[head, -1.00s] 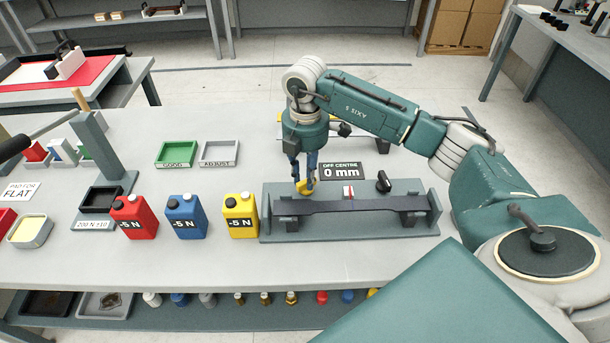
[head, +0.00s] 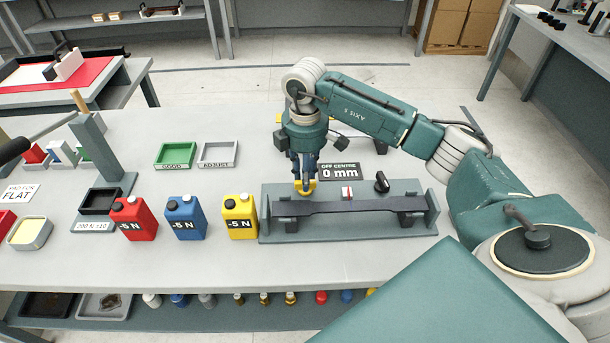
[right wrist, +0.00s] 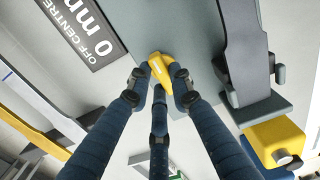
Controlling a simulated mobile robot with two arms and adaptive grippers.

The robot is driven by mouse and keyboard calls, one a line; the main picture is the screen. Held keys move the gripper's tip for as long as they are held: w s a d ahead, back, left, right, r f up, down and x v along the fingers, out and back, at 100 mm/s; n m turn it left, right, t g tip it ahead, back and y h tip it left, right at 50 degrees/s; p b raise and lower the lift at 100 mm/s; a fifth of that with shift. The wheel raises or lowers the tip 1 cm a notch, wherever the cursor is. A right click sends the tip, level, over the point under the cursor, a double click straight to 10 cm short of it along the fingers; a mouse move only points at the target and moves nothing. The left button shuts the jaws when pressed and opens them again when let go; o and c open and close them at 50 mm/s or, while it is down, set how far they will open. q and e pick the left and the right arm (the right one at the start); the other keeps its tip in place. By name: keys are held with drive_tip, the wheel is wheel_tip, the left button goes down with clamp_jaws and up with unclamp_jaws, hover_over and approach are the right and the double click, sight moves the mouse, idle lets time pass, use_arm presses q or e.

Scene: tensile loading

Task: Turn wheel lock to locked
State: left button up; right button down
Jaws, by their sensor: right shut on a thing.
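The wheel lock, a small yellow knob (head: 305,187), stands at the back left of a grey fixture (head: 340,236) on the bench. My right gripper (head: 305,180) reaches down over it from above. In the right wrist view the yellow knob (right wrist: 160,68) sits between the fingertips of my right gripper (right wrist: 158,78), which are shut on it. The fingers hide part of the knob. I cannot read any lock marking. My left gripper is not in view.
A dark bar (head: 350,206) lies across the fixture's supports. A black knob (head: 381,182) stands at its back right. Behind is an "OFF CENTRE 0 mm" sign (head: 340,171). Yellow (head: 240,217), blue (head: 185,218) and red (head: 133,219) canisters stand left of the fixture.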

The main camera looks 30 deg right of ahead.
drive_tip(key=shift+w+r, duration=0.1)
drive_tip(key=c, duration=1.5)
unclamp_jaws()
drive_tip(key=shift+c, duration=0.2)
wheel_tip(320, 180, up, 12)
